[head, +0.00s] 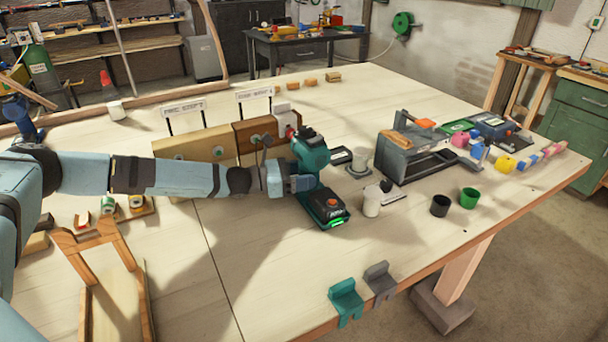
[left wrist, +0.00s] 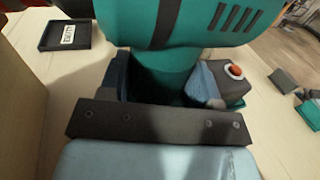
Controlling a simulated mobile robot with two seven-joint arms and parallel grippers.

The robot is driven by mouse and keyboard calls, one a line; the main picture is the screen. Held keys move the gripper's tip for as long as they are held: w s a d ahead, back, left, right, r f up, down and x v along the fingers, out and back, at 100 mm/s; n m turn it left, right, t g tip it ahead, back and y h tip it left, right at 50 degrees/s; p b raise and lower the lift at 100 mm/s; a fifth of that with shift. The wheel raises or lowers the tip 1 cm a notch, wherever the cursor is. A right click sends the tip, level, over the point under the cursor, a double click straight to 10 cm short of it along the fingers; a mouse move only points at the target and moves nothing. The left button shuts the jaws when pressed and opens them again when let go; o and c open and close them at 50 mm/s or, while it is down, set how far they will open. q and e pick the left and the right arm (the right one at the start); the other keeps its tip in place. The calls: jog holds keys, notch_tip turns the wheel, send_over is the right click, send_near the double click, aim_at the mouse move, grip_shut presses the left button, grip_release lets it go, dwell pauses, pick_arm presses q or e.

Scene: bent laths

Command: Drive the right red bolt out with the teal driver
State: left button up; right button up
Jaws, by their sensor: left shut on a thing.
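The teal driver (head: 312,150) is upright over the table, with its black battery foot (head: 330,208) low and a green light on it. My left gripper (head: 298,184) is shut on the driver's handle. The teal handle and body (left wrist: 165,70) fill the middle of the left wrist view. The driver's front points left towards the right end of the dark brown wood block (head: 243,138). A small red part (head: 290,132) shows between block and driver; I cannot tell whether it is the red bolt or whether the driver's tip touches it. My right gripper is not in view.
A pale wood block (head: 172,150) stands left of the dark one, with signs behind both. Right of the driver are a white cup (head: 372,202), a grey tool carrier (head: 395,163), and black and green cups (head: 469,198).

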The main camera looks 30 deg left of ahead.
aim_at(310, 164)
pick_arm(q)
jog(key=shift+w+a+r, duration=0.2)
jog(key=shift+w+a, duration=0.05)
jog(key=shift+a, duration=0.15)
dwell(0.8)
jog(key=shift+p, duration=0.4)
dwell(0.7)
jog(key=shift+a+r, duration=0.1)
jog(key=shift+r, duration=0.15)
dwell(1.8)
jog(key=shift+s+d+f, duration=0.1)
jog(key=shift+s+d, duration=0.2)
jog(key=shift+d, duration=0.35)
jog(key=shift+s+d+p, duration=0.35)
jog(key=shift+s+d, duration=0.2)
jog(key=shift+d, duration=0.35)
jog(key=shift+f, duration=0.1)
jog(key=shift+r+p, duration=1.7)
jog(key=shift+r, duration=0.35)
